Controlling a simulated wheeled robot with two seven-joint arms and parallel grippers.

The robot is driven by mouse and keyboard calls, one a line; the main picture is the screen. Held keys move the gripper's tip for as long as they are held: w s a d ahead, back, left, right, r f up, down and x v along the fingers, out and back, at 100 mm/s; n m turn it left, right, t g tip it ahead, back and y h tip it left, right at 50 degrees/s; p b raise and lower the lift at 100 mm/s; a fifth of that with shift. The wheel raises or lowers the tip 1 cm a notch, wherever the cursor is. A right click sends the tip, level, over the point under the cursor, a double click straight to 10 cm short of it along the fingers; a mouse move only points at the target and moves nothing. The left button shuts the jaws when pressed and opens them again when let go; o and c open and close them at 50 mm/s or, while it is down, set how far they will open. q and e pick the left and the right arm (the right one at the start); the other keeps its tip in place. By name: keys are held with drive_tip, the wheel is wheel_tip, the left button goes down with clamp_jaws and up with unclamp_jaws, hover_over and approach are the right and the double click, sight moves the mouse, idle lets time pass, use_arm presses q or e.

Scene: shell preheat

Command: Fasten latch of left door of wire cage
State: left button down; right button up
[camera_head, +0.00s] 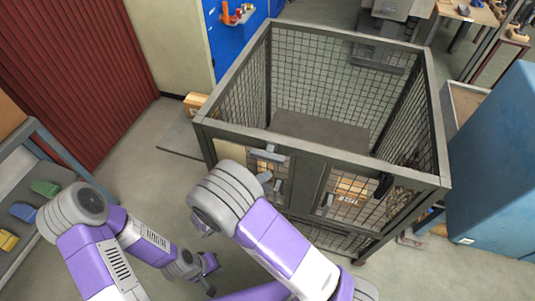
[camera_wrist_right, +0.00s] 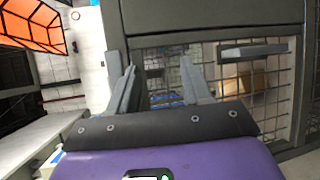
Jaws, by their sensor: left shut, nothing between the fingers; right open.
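The wire cage (camera_head: 330,158) stands ahead, with a dark frame and mesh walls. Its left door (camera_head: 288,170) is in the front face, partly hidden behind my right arm. A grey latch bar (camera_head: 268,153) lies across the top of that door. In the right wrist view a similar grey bar (camera_wrist_right: 255,50) shows at the upper right, beyond the fingers. My right gripper (camera_wrist_right: 162,82) is open and empty, facing the mesh, with the bar to the right of its fingers. My left gripper (camera_head: 208,277) is shut and empty, low in front of the cage and apart from it.
A black handle (camera_head: 383,185) is on the cage's right front door. A blue cabinet (camera_head: 495,170) stands close on the right. A shelf with coloured bins (camera_head: 45,188) is at the left. Open floor (camera_head: 140,150) lies between shelf and cage.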

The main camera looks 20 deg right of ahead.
sight(265, 159)
drive_tip(key=a+r+t, duration=0.1)
drive_tip(key=w+r+t, duration=0.1)
drive_tip(key=r, duration=0.1)
drive_tip(key=w+a+r+t, duration=0.1)
drive_tip(key=r, duration=0.1)
drive_tip(key=shift+w+a+r+h, duration=0.15)
drive_tip(key=shift+a+h, duration=0.2)
drive_tip(key=shift+h, duration=0.05)
drive_tip(key=x, duration=0.7)
drive_tip(key=shift+c, duration=0.2)
clamp_jaws()
